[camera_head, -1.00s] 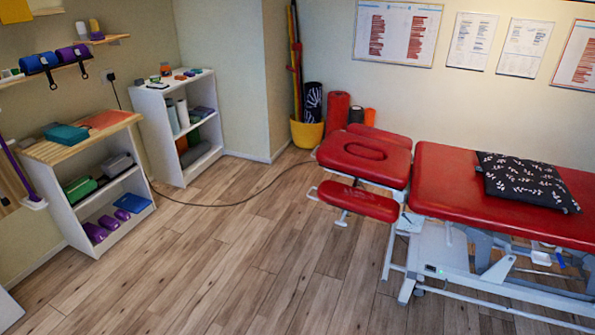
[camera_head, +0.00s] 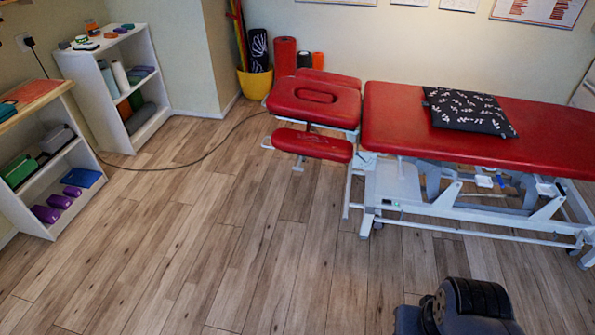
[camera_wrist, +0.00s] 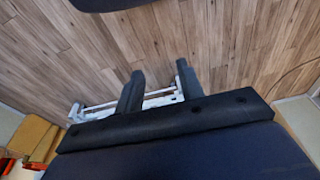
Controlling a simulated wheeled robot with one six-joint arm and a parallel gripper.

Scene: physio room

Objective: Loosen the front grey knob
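The red treatment table (camera_head: 390,120) stands at the back right in the head view, with a separate red headrest (camera_head: 313,98) and a red armrest (camera_head: 312,144) in front of it. Small pale grey fittings (camera_head: 298,167) show at the armrest's underside; I cannot tell for certain which is the front grey knob. My gripper shows in the wrist view (camera_wrist: 160,80), its two dark fingers apart with nothing between them. It is far from the headrest. White metal frame parts (camera_wrist: 105,108) show behind the fingers in that view.
A black patterned pillow (camera_head: 468,110) lies on the table. White shelves (camera_head: 143,118) stand at the left. A yellow bucket (camera_head: 255,84) and rolled mats are at the back wall. A dark cable (camera_head: 200,159) crosses the floor. The wooden floor (camera_head: 230,250) in front is clear.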

